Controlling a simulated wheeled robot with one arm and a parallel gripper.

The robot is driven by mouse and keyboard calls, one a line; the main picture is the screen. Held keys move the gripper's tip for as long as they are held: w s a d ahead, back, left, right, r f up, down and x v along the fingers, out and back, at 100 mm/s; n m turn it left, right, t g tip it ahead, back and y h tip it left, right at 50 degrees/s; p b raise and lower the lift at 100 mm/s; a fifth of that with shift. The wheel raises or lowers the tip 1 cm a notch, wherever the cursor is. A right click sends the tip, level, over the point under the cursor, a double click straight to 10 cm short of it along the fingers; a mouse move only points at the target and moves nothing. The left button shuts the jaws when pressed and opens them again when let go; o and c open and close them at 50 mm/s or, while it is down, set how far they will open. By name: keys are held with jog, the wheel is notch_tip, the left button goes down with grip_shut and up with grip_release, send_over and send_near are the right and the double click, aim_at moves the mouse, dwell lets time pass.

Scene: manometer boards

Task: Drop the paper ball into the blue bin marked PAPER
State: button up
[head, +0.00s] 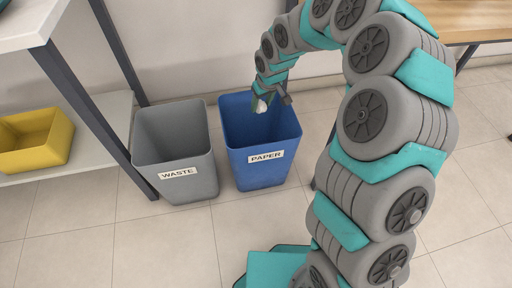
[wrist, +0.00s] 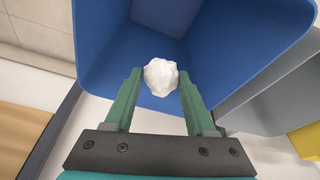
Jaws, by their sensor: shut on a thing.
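The white crumpled paper ball (head: 261,106) is held between the fingertips of my gripper (head: 267,103). The blue bin (head: 262,176) stands on the floor with a white PAPER label on its front. My gripper points down over the open top of this bin, with the ball at about the opening. In the wrist view the ball (wrist: 160,77) sits between the two green fingers, with the blue inner walls (wrist: 105,45) around and behind it. The exact height of the ball against the rim is hard to tell.
A grey bin (head: 182,188) marked WASTE stands close to the left of the blue one. Further left is a shelf unit (head: 105,160) with a yellow box (head: 38,150) on its lower board. A wooden-topped table (head: 470,22) is at the upper right.

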jog(key=shift+f, duration=0.65)
